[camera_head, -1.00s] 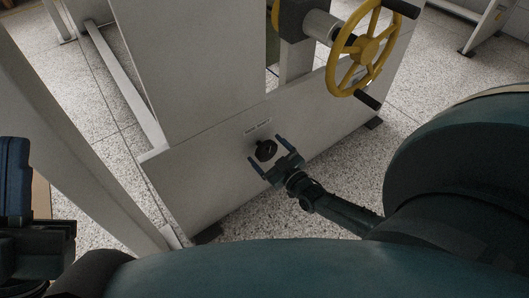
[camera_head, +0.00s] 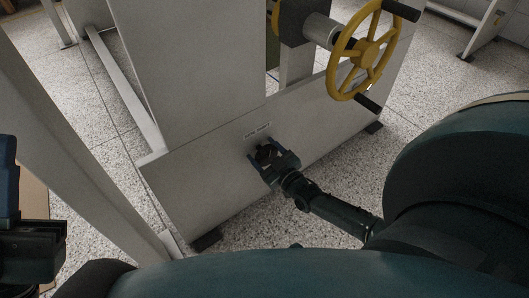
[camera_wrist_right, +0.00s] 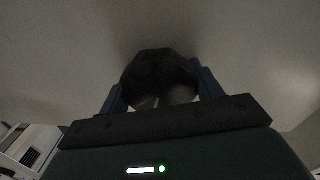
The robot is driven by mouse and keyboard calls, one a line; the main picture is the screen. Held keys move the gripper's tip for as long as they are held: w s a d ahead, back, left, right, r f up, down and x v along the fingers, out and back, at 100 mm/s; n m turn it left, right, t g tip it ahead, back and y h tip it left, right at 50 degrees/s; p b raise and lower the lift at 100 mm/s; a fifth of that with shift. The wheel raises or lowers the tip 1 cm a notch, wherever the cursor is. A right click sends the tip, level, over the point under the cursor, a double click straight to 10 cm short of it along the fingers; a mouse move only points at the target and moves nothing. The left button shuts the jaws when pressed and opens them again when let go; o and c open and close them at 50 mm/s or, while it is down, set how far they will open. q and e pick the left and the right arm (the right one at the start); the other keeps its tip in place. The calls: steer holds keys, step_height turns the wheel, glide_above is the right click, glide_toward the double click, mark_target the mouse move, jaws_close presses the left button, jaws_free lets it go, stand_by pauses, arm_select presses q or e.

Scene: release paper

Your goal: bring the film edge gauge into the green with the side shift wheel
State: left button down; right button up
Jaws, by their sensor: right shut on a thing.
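The side shift wheel (camera_head: 267,153) is a small black knob on the lower grey panel of the machine, under a small label (camera_head: 257,131) too small to read. My right gripper (camera_head: 262,152) has its blue fingers on both sides of the knob and is shut on it. The right wrist view shows the dark knob (camera_wrist_right: 160,73) between the two fingers, close to the panel. The film edge gauge is not visible.
A yellow handwheel (camera_head: 365,50) with black handles stands out from the machine above and right of the knob. The grey lower panel (camera_head: 205,185) is bare around the knob. A pale post (camera_head: 85,140) slants along the left. Speckled floor (camera_head: 330,160) is clear right of the panel.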

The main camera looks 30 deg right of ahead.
steer(key=shift+m, duration=0.4)
steer(key=shift+c, duration=0.4)
steer(key=shift+m, duration=0.6)
steer(key=m, duration=0.3)
steer(key=shift+m, duration=0.3)
steer(key=m, duration=0.4)
steer(key=shift+d, duration=0.1)
steer(key=m, duration=0.3)
steer(key=shift+f, duration=0.1)
steer(key=m, duration=0.3)
steer(key=shift+m, duration=0.4)
steer(key=m, duration=0.4)
steer(key=shift+f, duration=0.1)
steer(key=shift+m, duration=1.7)
